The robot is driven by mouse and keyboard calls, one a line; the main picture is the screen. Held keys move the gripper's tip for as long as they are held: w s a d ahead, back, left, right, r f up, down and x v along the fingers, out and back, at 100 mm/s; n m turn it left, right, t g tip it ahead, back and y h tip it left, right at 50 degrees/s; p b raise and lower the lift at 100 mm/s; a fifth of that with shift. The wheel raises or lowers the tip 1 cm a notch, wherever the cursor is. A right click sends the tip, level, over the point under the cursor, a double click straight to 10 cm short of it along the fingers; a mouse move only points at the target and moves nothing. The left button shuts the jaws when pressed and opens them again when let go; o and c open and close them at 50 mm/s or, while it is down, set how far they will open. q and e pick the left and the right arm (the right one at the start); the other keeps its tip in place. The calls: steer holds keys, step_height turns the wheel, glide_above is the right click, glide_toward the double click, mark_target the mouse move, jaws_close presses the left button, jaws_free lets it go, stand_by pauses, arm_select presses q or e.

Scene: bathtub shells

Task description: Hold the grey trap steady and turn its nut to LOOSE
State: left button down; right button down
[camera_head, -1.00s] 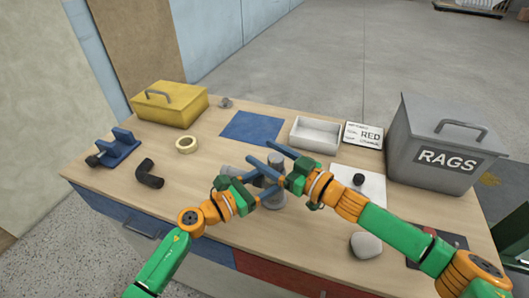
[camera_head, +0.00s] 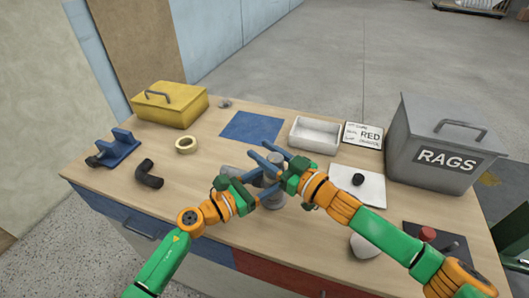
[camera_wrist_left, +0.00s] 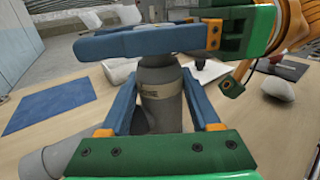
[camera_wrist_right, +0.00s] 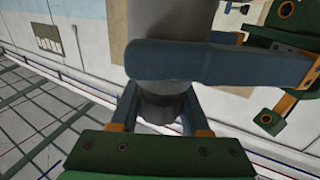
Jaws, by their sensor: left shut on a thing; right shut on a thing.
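The grey trap (camera_head: 275,203) stands upright near the middle of the bench, partly covered by both grippers. Its side pipe (camera_wrist_left: 48,162) reaches out to the left. My left gripper (camera_head: 262,189) is shut on the trap's body (camera_wrist_left: 160,103), one blue finger on each side. A pale band with dark lettering, ending in what looks like "OSE", faces the left wrist view. My right gripper (camera_head: 276,163) is shut on the upper part of the trap, just above the left fingers. The nut is mostly hidden by its fingers.
A blue mat (camera_head: 250,127), white tray (camera_head: 315,135) and sign (camera_head: 363,135) lie behind. The grey RAGS bin (camera_head: 440,145) stands right. A pale stone (camera_head: 364,246) sits beside my right forearm. A black elbow (camera_head: 149,174) and tape roll (camera_head: 187,145) lie left.

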steer(key=m+t+h, duration=0.1)
steer(key=h, duration=0.1)
steer(key=m+t+h, duration=0.2)
steer(key=shift+w+d+r, duration=0.1)
steer(key=shift+w+d, duration=0.05)
steer(key=shift+w, duration=0.05)
steer(key=shift+w+d+m+t+h, duration=0.15)
steer(key=shift+m+t+h, duration=0.15)
steer(key=shift+m+h, duration=0.25)
steer(key=shift+d+m+t+h, duration=0.2)
steer(key=shift+m+t+h, duration=0.1)
steer(key=shift+m+h, duration=0.25)
steer(key=shift+w+d+m+t+h, duration=0.15)
steer(key=shift+m+t+h, duration=0.2)
steer(key=shift+h, duration=0.35)
steer(key=shift+d+m+h, duration=0.2)
steer(key=shift+m+h, duration=0.05)
steer(key=shift+h, duration=0.25)
steer(key=shift+c, duration=1.9)
jaws_free()
steer(key=shift+s, duration=0.1)
steer(key=v, duration=1.2)
